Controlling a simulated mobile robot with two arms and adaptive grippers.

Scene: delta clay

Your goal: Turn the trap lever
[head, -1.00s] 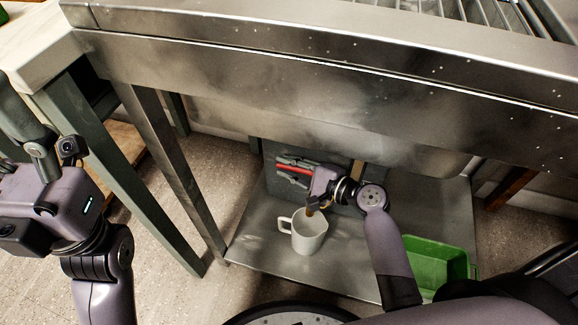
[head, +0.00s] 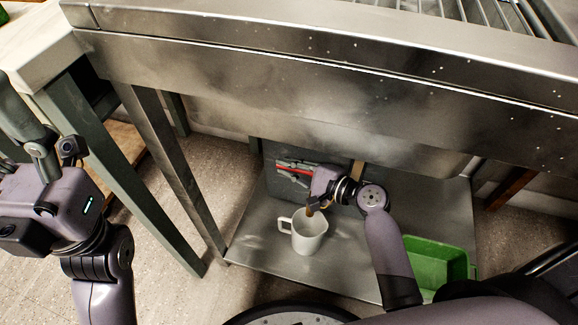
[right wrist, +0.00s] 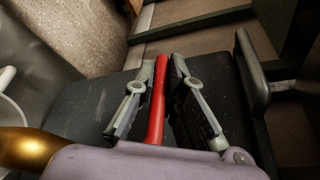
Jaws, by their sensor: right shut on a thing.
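The trap lever, a red bar (head: 300,172), sits under the steel counter in front of a dark grey box. In the right wrist view the red lever (right wrist: 157,105) runs lengthwise between the two grey fingers of my right gripper (right wrist: 161,75). In the head view my right gripper (head: 284,168) is shut on the lever, with its fingers above and below it. A brass pipe end (right wrist: 28,147) shows beside the gripper in the wrist view. My left gripper (head: 22,125) is at the left edge, away from the lever; its fingertips are partly out of frame.
A white jug (head: 309,234) stands on the low steel shelf (head: 262,242) below the gripper. A green bin (head: 432,262) stands to the right. The steel counter (head: 300,70) hangs over my right arm. Table legs (head: 165,165) stand at left.

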